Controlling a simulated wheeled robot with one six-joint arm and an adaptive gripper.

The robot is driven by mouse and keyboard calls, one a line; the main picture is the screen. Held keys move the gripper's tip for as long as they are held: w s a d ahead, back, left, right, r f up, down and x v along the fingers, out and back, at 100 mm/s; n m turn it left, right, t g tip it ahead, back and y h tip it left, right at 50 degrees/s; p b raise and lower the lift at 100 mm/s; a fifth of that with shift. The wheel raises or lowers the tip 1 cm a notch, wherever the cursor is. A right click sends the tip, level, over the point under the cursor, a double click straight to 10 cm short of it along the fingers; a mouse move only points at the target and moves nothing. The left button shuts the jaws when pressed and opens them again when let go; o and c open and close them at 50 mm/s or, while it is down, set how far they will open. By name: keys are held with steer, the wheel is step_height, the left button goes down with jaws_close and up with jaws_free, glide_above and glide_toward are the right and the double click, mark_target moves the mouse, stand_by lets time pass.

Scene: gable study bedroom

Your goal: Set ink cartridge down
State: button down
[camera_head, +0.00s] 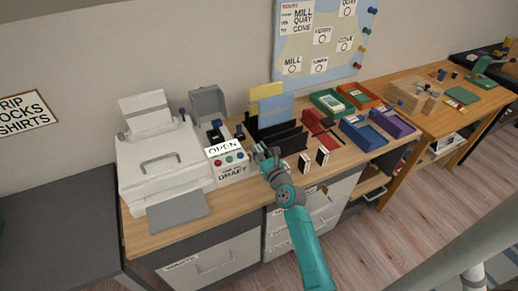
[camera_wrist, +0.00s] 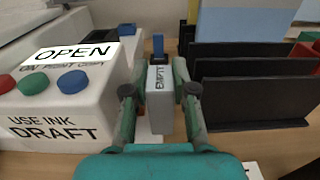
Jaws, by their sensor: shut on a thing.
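My gripper (camera_head: 268,157) is over the desk, between the printer station and the black file rack. In the wrist view my gripper (camera_wrist: 160,95) is shut on a pale grey ink cartridge (camera_wrist: 159,82) marked EMPTY, one finger on each side. The cartridge is upright, and a blue tab (camera_wrist: 158,45) shows just above it. I cannot tell whether its lower end touches the desk. In the head view it is mostly hidden by my gripper. The white ink unit (camera_wrist: 50,105) reads OPEN and USE INK DRAFT, with red, green and blue buttons.
The black rack (camera_wrist: 255,95) stands close on the right. Two small black-and-white blocks (camera_head: 304,163) (camera_head: 322,156) stand near the desk's front edge. The printer (camera_head: 155,160) is at left; coloured trays (camera_head: 365,133) are at right. Bare desk (camera_head: 350,162) lies right of the blocks.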

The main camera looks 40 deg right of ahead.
steer(key=shift+f, duration=0.1)
steer(key=c, duration=0.9)
jaws_free()
steer(key=shift+c, duration=0.2)
steer(key=shift+r, duration=0.45)
steer(key=v, duration=1.2)
